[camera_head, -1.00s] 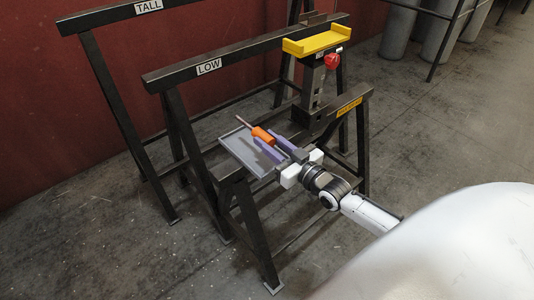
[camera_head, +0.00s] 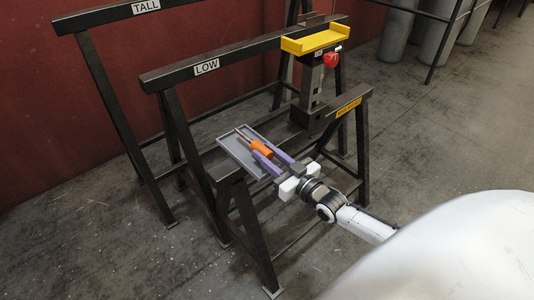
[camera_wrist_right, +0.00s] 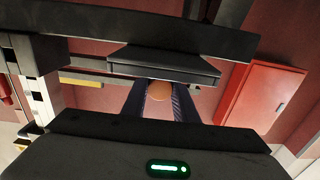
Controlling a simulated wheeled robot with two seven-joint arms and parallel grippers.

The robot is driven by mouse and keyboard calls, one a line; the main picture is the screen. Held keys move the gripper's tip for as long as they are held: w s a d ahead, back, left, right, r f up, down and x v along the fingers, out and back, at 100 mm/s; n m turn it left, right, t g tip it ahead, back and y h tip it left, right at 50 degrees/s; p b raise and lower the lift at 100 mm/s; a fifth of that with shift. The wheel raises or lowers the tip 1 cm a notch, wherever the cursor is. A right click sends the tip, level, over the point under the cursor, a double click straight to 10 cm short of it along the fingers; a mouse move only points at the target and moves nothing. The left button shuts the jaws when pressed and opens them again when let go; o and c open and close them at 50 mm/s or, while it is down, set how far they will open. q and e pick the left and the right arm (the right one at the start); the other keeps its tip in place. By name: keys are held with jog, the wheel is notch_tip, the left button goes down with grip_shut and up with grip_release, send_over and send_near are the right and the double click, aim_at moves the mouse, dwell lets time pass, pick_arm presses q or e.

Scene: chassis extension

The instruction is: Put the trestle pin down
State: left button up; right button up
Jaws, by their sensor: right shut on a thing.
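The trestle pin, with an orange grip (camera_head: 261,147) and a thin metal rod (camera_head: 243,135), is between the purple fingers of my right gripper (camera_head: 259,148). My right gripper is shut on the pin, over the grey tray (camera_head: 232,152); I cannot tell whether the pin touches the tray floor. In the right wrist view the orange end (camera_wrist_right: 159,91) shows between the two dark fingers, with the rod hidden behind it. My left gripper is not in view.
The tray sits on a low trestle's dark frame. A yellow-topped stand with a red knob (camera_head: 331,60) rises behind to the right. Beams labelled LOW (camera_head: 206,67) and TALL (camera_head: 146,6) run behind. The floor at left is clear.

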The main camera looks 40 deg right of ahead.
jog(key=o, duration=1.1)
jog(key=shift+c, duration=0.2)
jog(key=shift+r+p, duration=0.45)
jog(key=shift+r, duration=0.1)
jog(key=shift+s+r, duration=0.1)
jog(key=shift+s, duration=0.2)
jog(key=s+p, duration=0.2)
jog(key=s, duration=0.9)
jog(key=s+a+f+g, duration=0.4)
jog(key=s+a, duration=0.3)
jog(key=a, duration=0.3)
jog(key=s+a+f+n+g+y, duration=0.1)
jog(key=s+a+f+g, duration=0.4)
jog(key=a, duration=0.6)
notch_tip(320, 180, down, 2)
jog(key=shift+s+a+f+n+y, duration=0.2)
jog(key=shift+s+f+n+y, duration=0.1)
jog(key=shift+s, duration=0.9)
jog(key=shift+r, duration=0.1)
